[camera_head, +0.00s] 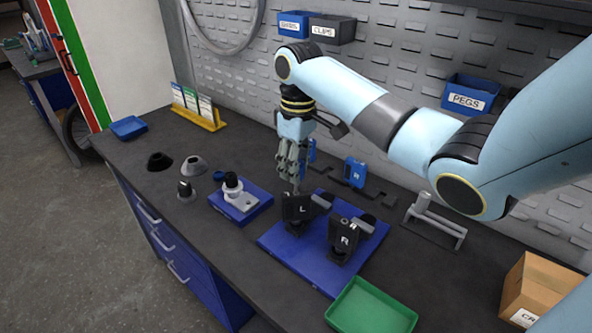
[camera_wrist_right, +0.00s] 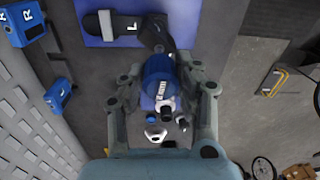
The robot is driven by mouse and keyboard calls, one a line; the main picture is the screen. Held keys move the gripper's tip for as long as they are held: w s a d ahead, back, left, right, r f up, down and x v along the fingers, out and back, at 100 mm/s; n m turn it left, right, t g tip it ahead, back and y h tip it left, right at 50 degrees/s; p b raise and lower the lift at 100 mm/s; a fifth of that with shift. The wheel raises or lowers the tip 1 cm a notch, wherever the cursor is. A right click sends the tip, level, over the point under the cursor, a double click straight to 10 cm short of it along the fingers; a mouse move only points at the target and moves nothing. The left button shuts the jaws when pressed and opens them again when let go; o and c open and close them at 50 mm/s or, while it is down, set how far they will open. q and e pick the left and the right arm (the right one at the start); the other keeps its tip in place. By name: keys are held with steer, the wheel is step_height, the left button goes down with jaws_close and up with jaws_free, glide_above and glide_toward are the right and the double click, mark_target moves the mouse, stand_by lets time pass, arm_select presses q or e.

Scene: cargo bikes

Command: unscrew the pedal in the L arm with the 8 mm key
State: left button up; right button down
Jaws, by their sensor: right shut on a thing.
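My right gripper (camera_head: 294,178) points down just behind the L arm (camera_head: 297,209) on the blue plate. In the wrist view, my right gripper (camera_wrist_right: 167,88) is shut on a blue-handled tool (camera_wrist_right: 158,70), which I take for the key; its small label is not readable. The black L arm (camera_wrist_right: 105,27) lies just beyond the tool. A dark pedal piece (camera_wrist_right: 158,32) shows at its end, close to the tool; I cannot tell whether they touch. The R arm (camera_head: 345,240) stands on the same plate (camera_head: 283,245). My left gripper is out of view.
Blue holder pieces, one (camera_head: 356,171) marked R, stand behind the plate. A green tray (camera_head: 371,309) is in front, a grey bracket (camera_head: 437,222) right. The bench's left front is clear.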

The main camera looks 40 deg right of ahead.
stand_by(0.4)
steer(key=m, duration=0.4)
steer(key=shift+s+f+m, duration=0.1)
steer(key=shift+m, duration=1.1)
steer(key=m, duration=0.3)
steer(key=shift+r, duration=0.65)
